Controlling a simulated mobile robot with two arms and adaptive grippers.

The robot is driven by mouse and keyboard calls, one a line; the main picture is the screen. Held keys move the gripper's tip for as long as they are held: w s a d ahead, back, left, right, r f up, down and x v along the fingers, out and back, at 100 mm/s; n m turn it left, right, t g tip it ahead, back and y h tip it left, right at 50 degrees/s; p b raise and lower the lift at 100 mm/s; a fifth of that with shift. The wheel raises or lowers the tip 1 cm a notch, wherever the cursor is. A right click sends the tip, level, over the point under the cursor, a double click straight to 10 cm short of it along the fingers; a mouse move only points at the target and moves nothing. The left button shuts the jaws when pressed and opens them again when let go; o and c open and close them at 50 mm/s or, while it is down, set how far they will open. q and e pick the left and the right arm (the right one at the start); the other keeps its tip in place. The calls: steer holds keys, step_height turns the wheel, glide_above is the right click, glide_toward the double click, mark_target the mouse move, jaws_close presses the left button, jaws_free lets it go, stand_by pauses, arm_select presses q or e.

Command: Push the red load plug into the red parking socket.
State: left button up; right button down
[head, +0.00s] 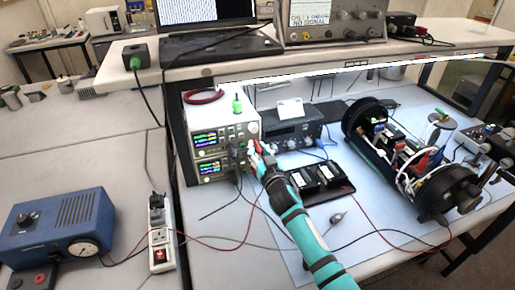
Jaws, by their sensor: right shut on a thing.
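My right gripper (261,158) reaches in at the end of the teal arm and is shut at the front right edge of the bench power supply (224,135). A small red piece at its fingertips looks like the red load plug (258,147), though the fingers hide most of it. Thin cables hang from the supply's front near the gripper. I cannot make out the red parking socket, nor tell whether the plug touches any socket. My left gripper is not in view.
An open cylinder (413,160) with wiring lies at the right. A black tray (340,190) with two modules sits right of my arm. A blue box with a gauge (58,228) and a power strip (158,230) stand at left. Red and black leads cross the table.

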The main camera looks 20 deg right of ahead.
mark_target(259, 152)
steer(key=shift+s, duration=0.15)
steer(key=shift+s+p, duration=1.35)
steer(key=shift+s, duration=1.5)
